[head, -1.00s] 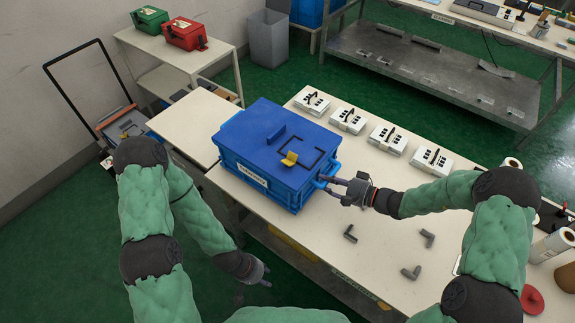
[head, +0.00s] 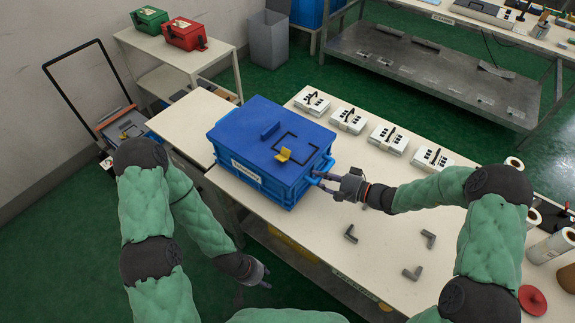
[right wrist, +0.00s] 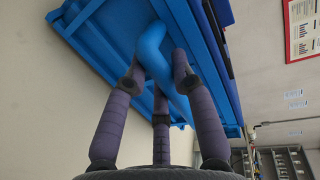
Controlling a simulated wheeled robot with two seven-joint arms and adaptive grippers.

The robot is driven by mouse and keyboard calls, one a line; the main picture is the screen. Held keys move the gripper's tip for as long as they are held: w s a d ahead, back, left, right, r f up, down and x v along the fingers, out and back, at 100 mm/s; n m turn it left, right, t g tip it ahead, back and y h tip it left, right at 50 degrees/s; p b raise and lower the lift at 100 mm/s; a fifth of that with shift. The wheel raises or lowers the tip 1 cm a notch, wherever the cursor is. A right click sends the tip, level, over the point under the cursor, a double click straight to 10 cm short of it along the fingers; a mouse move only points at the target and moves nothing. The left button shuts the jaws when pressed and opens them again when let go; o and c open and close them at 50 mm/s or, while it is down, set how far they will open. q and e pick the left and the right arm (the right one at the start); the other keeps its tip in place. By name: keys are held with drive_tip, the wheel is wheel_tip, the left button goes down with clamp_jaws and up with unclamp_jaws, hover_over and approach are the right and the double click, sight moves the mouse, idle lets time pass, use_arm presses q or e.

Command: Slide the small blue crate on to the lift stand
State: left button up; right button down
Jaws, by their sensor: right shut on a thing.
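The small blue crate (head: 240,135) is upright, with a blue lid and a yellow latch piece (head: 283,155) on top. It sits at the left end of the cream bench, its left part reaching the pale stand top (head: 185,118) beside it, which I take as the lift stand. My right gripper (head: 322,180) is shut on the crate's right-end handle. The right wrist view shows this blue handle (right wrist: 152,60) between the fingers, under the crate's ribbed wall (right wrist: 98,48). My left gripper (head: 265,277) is empty, low in front of the bench, its fingers apart.
Several white switch boxes (head: 350,119) line the bench's back edge. Grey angle pieces (head: 429,238) lie on the bench (head: 375,215) right of the crate. A cart (head: 125,125) stands left of the stand. Green and red boxes (head: 187,33) sit on a shelf behind.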

drive_tip(key=shift+r+b+x, duration=0.15)
drive_tip(key=shift+b+x, duration=0.1)
drive_tip(key=shift+x, duration=0.4)
drive_tip(key=shift+r+b+x, duration=0.1)
drive_tip(key=shift+b+x, duration=0.15)
drive_tip(key=shift+x, duration=0.45)
drive_tip(key=shift+w, duration=0.2)
drive_tip(key=shift+w+r+b+x, duration=0.15)
drive_tip(key=shift+b+x, duration=0.2)
drive_tip(key=shift+x, duration=0.45)
drive_tip(key=shift+w+r+b+x, duration=0.15)
drive_tip(key=shift+b+x, duration=0.25)
drive_tip(key=shift+x, duration=0.4)
drive_tip(key=shift+r+b+x, duration=0.15)
drive_tip(key=shift+b+x, duration=0.2)
drive_tip(key=shift+x, duration=0.4)
drive_tip(key=shift+w+r+b+x, duration=0.15)
drive_tip(key=shift+b+x, duration=0.25)
drive_tip(key=shift+x, duration=0.4)
drive_tip(key=shift+w+r+b+x, duration=0.15)
drive_tip(key=shift+b+x, duration=0.25)
drive_tip(key=shift+x, duration=0.4)
drive_tip(key=shift+r+b+x, duration=0.15)
drive_tip(key=shift+b+x, duration=0.25)
drive_tip(key=shift+x, duration=0.35)
drive_tip(key=shift+w+a, duration=0.1)
